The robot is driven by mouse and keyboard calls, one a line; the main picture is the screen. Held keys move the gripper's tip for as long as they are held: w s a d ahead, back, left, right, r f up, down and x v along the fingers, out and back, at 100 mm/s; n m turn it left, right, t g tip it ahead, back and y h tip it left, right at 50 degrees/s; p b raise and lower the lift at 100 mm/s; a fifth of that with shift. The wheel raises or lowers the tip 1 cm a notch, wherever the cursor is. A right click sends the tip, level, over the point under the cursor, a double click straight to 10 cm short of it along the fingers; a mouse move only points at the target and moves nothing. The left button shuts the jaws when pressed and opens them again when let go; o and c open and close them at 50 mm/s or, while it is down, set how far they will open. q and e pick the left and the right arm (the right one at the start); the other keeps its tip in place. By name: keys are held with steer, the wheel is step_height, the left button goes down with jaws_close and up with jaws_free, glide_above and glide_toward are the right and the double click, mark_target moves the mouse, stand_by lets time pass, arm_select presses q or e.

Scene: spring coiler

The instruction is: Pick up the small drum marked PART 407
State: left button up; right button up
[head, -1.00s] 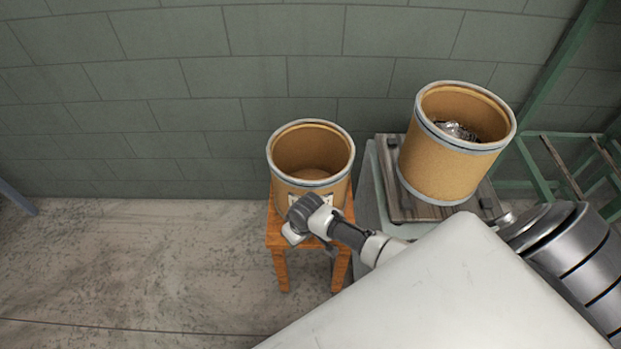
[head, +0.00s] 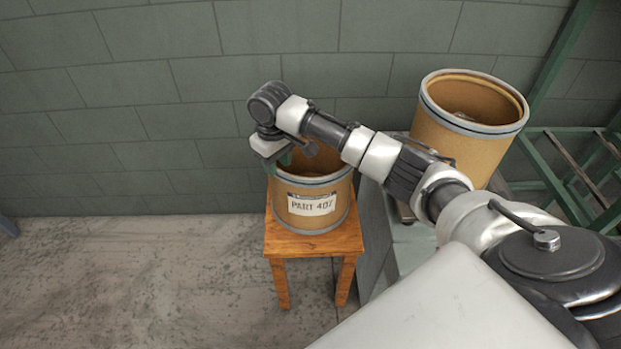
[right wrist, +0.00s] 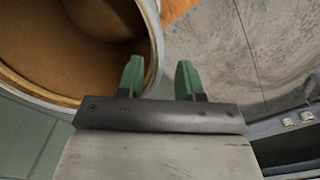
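The small drum marked PART 407 (head: 312,222) is tan with a pale metal rim and a white label. It stands upright and open-topped on a wooden stool. My right gripper (head: 285,161) is over the left part of its rim, and the arm hides much of the opening. In the right wrist view the drum (right wrist: 75,50) fills the upper left. There my right gripper (right wrist: 160,64) has its green fingers apart, one over the drum's inside and one outside the rim. I cannot tell how deep they reach. My left gripper is not in view.
The wooden stool (head: 305,243) stands close to the grey wall (head: 170,130). A second tan drum (head: 462,142) stands to the right, partly behind my arm, beside a green metal frame (head: 563,172). The floor (head: 140,280) on the left is clear.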

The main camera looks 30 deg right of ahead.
step_height(320, 180, down, 6)
steer(key=b, duration=0.1)
steer(key=shift+w+d, duration=0.3)
steer(key=shift+f, duration=0.1)
jaws_close()
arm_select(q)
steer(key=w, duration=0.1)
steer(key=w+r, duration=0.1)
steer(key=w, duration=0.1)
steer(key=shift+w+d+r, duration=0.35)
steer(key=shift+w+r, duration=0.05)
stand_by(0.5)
